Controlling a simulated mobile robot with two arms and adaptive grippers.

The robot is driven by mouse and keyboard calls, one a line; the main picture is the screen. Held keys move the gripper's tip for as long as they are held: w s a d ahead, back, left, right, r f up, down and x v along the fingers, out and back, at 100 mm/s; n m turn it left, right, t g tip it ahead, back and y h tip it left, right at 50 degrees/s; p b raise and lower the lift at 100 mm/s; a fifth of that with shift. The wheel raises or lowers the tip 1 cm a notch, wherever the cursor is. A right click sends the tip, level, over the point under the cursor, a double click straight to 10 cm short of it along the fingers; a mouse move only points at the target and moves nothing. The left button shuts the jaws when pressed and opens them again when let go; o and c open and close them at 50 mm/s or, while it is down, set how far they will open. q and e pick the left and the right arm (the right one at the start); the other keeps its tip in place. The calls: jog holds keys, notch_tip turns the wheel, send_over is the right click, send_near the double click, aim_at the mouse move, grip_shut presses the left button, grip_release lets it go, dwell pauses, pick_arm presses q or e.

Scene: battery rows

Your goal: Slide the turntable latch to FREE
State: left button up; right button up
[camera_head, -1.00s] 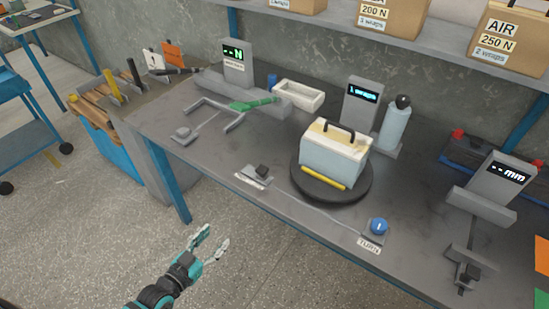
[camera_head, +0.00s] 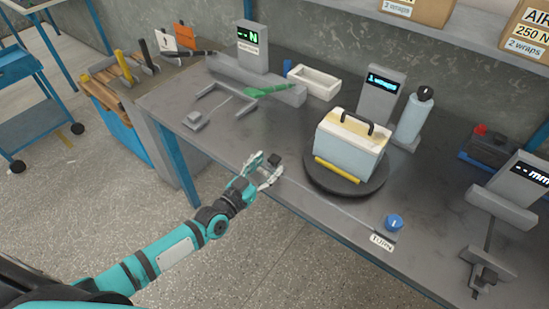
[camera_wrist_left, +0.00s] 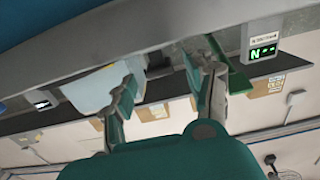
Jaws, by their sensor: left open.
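The turntable latch is a small black knob (camera_head: 273,159) on a plate at the bench's front edge, left of the round black turntable (camera_head: 347,188). My left gripper (camera_head: 268,175) is open right at the latch, with its fingers covering most of the plate. I cannot tell whether a finger touches the knob. A white and light-blue battery (camera_head: 343,150) with a black handle and a yellow strip stands on the turntable. In the left wrist view the open fingers (camera_wrist_left: 168,78) have nothing between them, and the latch does not show clearly. My right gripper is not in view.
A blue TURN knob (camera_head: 394,222) sits at the front edge right of the turntable. A grey fixture with a green part (camera_head: 268,90), a white tray (camera_head: 314,82), a display post (camera_head: 380,95) and a bottle (camera_head: 414,115) stand behind. Bare bench lies left of the latch.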

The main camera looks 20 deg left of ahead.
aim_at(271, 163)
pick_arm(q)
jog(key=x, duration=0.3)
jog(key=shift+w, duration=0.25)
jog(key=shift+w+d, duration=0.15)
jog(key=shift+w, duration=0.05)
jog(key=shift+c, duration=0.7)
grip_shut()
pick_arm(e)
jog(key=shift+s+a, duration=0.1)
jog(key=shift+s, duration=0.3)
